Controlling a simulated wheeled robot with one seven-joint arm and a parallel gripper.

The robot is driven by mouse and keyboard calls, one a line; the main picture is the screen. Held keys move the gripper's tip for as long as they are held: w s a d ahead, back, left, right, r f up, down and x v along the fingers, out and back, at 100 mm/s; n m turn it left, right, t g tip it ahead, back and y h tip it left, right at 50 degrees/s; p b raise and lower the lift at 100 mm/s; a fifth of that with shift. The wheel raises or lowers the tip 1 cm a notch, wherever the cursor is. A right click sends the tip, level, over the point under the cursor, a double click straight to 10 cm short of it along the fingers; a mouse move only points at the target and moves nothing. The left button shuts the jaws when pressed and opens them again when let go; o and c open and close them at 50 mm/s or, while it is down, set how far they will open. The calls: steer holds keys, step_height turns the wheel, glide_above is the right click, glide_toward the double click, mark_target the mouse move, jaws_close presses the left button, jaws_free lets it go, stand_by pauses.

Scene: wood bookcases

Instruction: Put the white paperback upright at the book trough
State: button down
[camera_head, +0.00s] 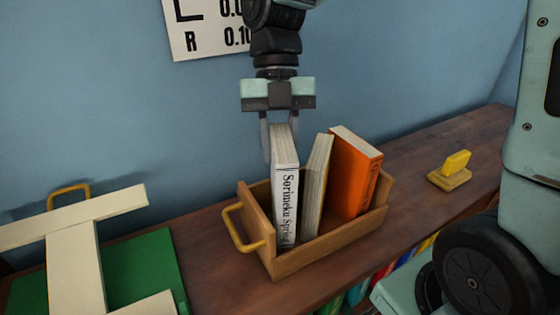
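The white paperback (285,200), with "Sorimeku Spring" on its spine, stands nearly upright in the left end of the wooden book trough (290,263). Its lower end is inside the trough; whether it rests on the floor of the trough is hidden by the front wall. My gripper (280,135) is above the trough, pointing down, with one finger on each side of the paperback's top. The fingers look close against the covers; the right finger's tip is hidden by the book.
A cream book (317,185) and an orange book (355,172) lean in the trough right of the paperback. A yellow handle (240,230) is on its left end. A yellow block-like object (450,172) is on the shelf top at right. A green board (150,265) with cream pieces (75,255) is at left.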

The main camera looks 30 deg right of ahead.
steer(key=shift+s+f+p, duration=0.1)
steer(key=shift+f+p, duration=0.25)
steer(key=shift+f, duration=1.85)
steer(key=c, duration=1.1)
jaws_free()
steer(key=shift+r, duration=0.1)
steer(key=b+v, duration=0.2)
steer(key=v, duration=0.5)
steer(key=shift+r, duration=0.25)
